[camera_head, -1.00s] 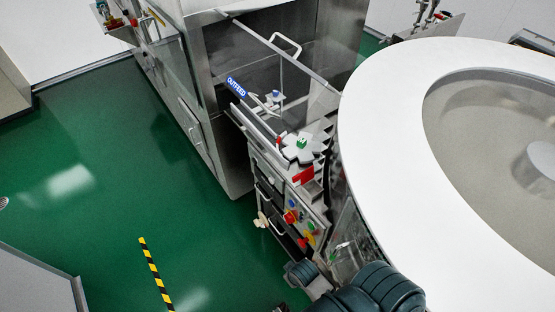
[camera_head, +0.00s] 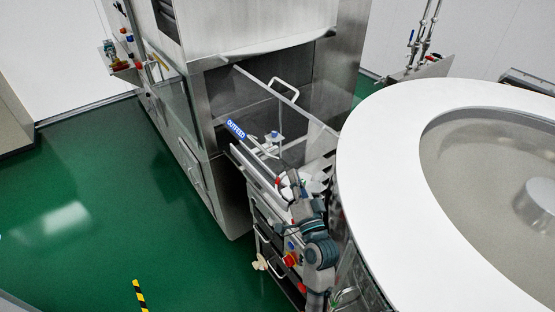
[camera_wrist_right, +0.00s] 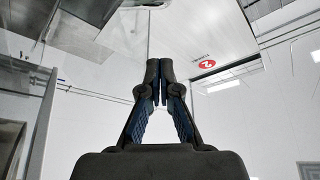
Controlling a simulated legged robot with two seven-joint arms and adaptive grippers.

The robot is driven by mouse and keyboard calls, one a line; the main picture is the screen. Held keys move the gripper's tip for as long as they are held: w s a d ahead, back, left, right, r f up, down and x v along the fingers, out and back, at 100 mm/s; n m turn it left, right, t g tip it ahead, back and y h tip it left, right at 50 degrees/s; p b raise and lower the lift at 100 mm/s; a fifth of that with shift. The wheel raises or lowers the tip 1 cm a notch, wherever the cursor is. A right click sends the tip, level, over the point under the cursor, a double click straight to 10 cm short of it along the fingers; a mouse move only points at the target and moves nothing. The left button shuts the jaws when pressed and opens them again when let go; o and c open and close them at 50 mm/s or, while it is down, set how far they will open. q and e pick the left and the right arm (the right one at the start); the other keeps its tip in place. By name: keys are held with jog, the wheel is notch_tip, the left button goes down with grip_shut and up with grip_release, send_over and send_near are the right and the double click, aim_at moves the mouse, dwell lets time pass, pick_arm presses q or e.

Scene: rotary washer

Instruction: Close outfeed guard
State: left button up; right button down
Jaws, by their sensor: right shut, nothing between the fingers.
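The outfeed guard (camera_head: 262,113) is a clear panel with a metal top edge and a pale loop handle (camera_head: 284,87). It stands at the machine's opening, beside the blue OUTFEED label (camera_head: 236,130). My right arm rises from the bottom of the head view. My right gripper (camera_head: 284,178) is small and partly hidden at the near side of the outfeed, below the handle and apart from it. In the wrist view the right gripper (camera_wrist_right: 160,82) has its fingers together with nothing between them, pointing up toward a pale panel (camera_wrist_right: 195,30). My left gripper is not in view.
A large white round bowl rim (camera_head: 376,180) fills the right side, close to my right arm. The steel machine housing (camera_head: 335,80) stands behind the guard. A panel with a red button (camera_head: 290,259) is below the outfeed. Green floor (camera_head: 90,200) is clear at left.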

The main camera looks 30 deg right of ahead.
notch_tip(320, 180, up, 4)
jog(key=p, duration=0.3)
send_over(279, 164)
jog(key=d, duration=0.2)
jog(key=shift+s+a, duration=0.25)
jog(key=shift+s, duration=0.05)
jog(key=shift+w+a+f, duration=0.2)
jog(key=shift+a+f, duration=0.55)
jog(key=shift+f, duration=0.3)
jog(key=shift+a+f, duration=0.5)
jog(key=shift+a, duration=0.1)
